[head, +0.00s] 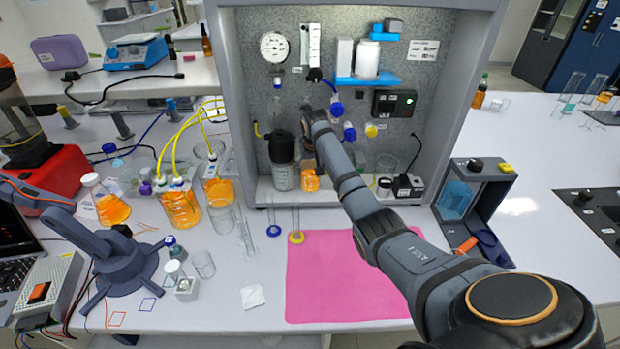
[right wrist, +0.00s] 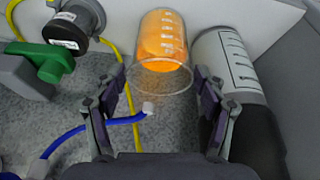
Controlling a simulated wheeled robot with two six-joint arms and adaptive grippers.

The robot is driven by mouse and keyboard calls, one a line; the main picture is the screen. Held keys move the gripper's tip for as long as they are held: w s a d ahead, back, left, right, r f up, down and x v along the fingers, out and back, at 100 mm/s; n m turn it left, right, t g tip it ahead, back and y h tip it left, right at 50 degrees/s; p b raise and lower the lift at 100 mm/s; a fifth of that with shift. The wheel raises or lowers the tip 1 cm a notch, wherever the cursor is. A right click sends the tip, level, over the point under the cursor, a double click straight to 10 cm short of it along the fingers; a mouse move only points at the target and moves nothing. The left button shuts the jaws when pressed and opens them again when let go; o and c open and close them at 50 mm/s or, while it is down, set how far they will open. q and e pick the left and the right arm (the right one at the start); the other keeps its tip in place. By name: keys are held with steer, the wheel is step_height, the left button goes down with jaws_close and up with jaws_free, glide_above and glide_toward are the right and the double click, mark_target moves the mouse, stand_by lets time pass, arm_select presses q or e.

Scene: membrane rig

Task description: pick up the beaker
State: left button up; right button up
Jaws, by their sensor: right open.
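The beaker (right wrist: 162,45) is clear glass with white graduation marks and orange liquid inside. In the right wrist view it is at the top middle, its rim facing my right gripper (right wrist: 158,75). The gripper is open, with one finger to each side of the rim and a gap to the glass. In the head view the beaker (head: 310,181) stands on the floor of the grey rig, partly hidden by my right arm and gripper (head: 306,143). My left gripper is not in view.
A graduated bottle (right wrist: 232,65) with a black cap is close to the right finger in the right wrist view; it also shows in the head view (head: 283,176). A blue tube (right wrist: 75,132) and a green-handled valve (right wrist: 48,62) are on the left. A pink mat (head: 320,285) lies clear in front.

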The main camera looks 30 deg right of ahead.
steer(key=shift+w+f+p, duration=0.2)
steer(key=shift+f+p, duration=0.6)
steer(key=shift+f, duration=0.3)
steer(key=shift+x, duration=1.35)
steer(key=shift+r, duration=0.15)
steer(key=c, duration=1.1)
